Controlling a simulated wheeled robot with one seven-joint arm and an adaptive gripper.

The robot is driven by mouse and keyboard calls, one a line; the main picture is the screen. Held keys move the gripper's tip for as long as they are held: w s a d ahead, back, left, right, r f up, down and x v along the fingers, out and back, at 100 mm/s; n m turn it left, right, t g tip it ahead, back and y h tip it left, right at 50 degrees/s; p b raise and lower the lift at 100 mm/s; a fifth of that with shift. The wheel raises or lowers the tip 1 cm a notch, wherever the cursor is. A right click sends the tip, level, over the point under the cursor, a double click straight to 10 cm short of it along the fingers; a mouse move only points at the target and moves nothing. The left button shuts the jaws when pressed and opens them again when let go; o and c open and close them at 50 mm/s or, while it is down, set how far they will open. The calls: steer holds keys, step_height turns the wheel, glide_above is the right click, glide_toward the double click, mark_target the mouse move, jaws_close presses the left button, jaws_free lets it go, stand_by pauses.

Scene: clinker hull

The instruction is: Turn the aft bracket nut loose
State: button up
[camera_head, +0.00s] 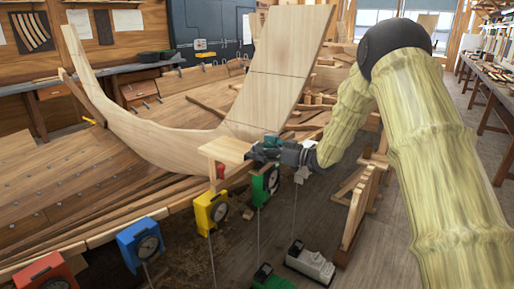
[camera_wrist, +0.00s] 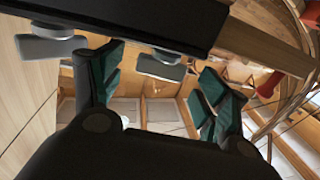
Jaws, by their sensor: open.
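My gripper (camera_head: 262,151) is at the stern end of the hull, close to the pale wooden block (camera_head: 226,150). In the wrist view its teal fingers (camera_wrist: 161,72) are spread apart. A grey wing-shaped nut (camera_wrist: 160,68) hangs under a black bracket bar (camera_wrist: 120,22) and appears between the fingers, with no contact visible. A second grey nut (camera_wrist: 47,46) hangs under the same bar, left of the left finger. I cannot tell from the views which nut is the aft one. Neither nut can be made out in the head view.
Yellow (camera_head: 211,212), blue (camera_head: 140,243), green (camera_head: 265,186) and red (camera_head: 45,274) dial boxes line the hull edge. A wooden trestle (camera_head: 355,205) stands right of my gripper. A grey-green device (camera_head: 310,262) sits on the floor. A red piece (camera_wrist: 268,85) shows right of the fingers.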

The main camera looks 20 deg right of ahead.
steer(key=v, duration=0.8)
steer(key=shift+s+d, duration=0.2)
steer(key=shift+d, duration=0.15)
